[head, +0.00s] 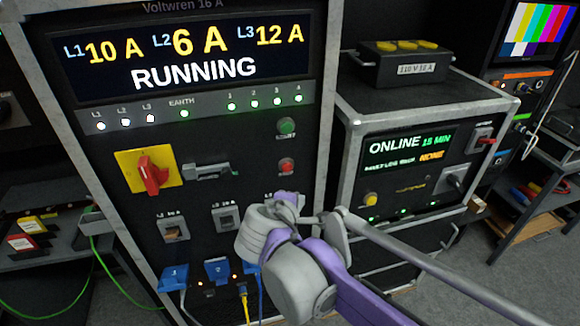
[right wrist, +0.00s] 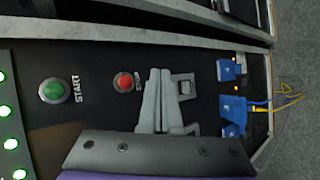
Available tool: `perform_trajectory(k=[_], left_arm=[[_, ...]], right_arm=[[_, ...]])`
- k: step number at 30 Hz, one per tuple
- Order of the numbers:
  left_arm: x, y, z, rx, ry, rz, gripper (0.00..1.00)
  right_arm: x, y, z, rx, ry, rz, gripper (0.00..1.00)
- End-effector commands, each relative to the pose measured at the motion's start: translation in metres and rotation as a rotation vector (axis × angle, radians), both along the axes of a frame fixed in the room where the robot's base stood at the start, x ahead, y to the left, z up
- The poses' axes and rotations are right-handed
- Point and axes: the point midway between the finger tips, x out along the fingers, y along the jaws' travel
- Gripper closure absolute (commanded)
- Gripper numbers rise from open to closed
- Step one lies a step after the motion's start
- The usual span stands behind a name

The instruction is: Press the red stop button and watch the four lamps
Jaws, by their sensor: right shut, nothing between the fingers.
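The red stop button (head: 286,165) is on the black panel of the cabinet, below the green start button (head: 287,126). The red button also shows in the right wrist view (right wrist: 126,82). The numbered lamps, lamp 1 (head: 231,106), lamp 2 (head: 254,104), lamp 3 (head: 277,101) and lamp 4 (head: 298,99), are all lit green. My right gripper (head: 268,226) is in front of the panel, below the red button. In the right wrist view its fingers (right wrist: 159,76) are shut and empty, just right of the button and apart from it in the picture. My left gripper is out of view.
The display (head: 180,56) reads RUNNING with 10 A, 6 A and 12 A. A red rotary switch (head: 151,176) on a yellow plate sits at the left. Blue plugs (head: 175,278) line the lower panel. A second unit (head: 420,150) reading ONLINE stands at the right.

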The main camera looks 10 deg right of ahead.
Motion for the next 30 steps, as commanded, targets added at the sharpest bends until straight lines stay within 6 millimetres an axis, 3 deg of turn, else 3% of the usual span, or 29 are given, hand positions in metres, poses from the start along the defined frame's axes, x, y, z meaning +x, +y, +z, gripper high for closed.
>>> perform_trajectory(k=[10,24,30], left_arm=[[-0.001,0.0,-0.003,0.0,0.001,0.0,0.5],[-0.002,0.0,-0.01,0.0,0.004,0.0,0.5],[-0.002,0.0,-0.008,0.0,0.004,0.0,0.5]], right_arm=[[0.009,0.0,0.0,0.001,0.001,-0.001,1.0],[0.071,0.002,0.001,0.0,0.0,-0.001,1.0],[0.085,0.003,0.0,0.002,0.0,-0.001,1.0]])
